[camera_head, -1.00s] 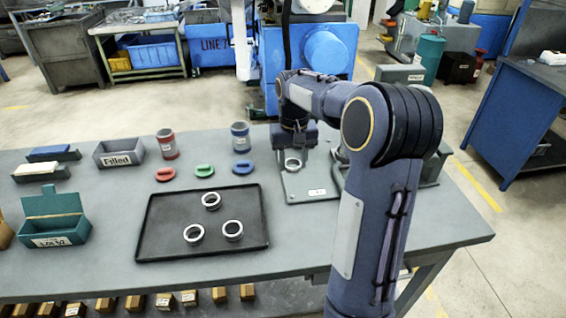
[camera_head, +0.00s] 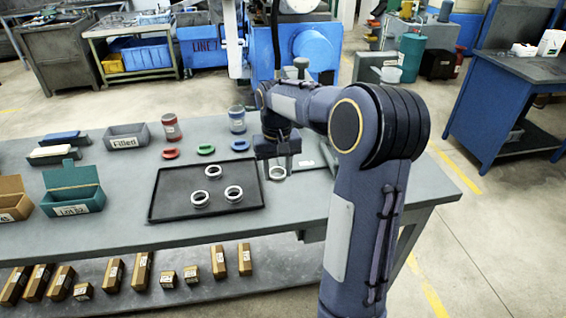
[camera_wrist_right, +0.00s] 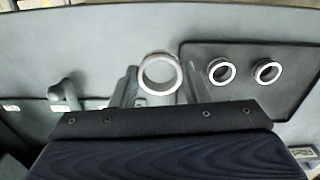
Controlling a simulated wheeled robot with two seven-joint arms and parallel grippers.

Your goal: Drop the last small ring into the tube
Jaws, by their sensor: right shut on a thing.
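My right gripper (camera_head: 278,165) hangs over the table, just right of the black tray, shut on a grey metal ring (camera_head: 277,174). The held ring (camera_wrist_right: 160,74) also shows between the fingers in the right wrist view. Three similar rings (camera_head: 213,171) (camera_head: 200,198) (camera_head: 233,193) lie on the tray (camera_head: 175,184). Two upright cylindrical containers, one red-topped (camera_head: 171,128) and one blue (camera_head: 237,119), stand behind it; I cannot tell which is the tube or see inside. My left gripper is out of view.
Red (camera_head: 171,153), green (camera_head: 205,149) and blue (camera_head: 240,145) oval pieces lie between containers and tray. A grey bin labelled "Filled" (camera_head: 126,138) and a teal box (camera_head: 72,196) are left. A plate fixture (camera_head: 312,162) sits partly behind my right arm.

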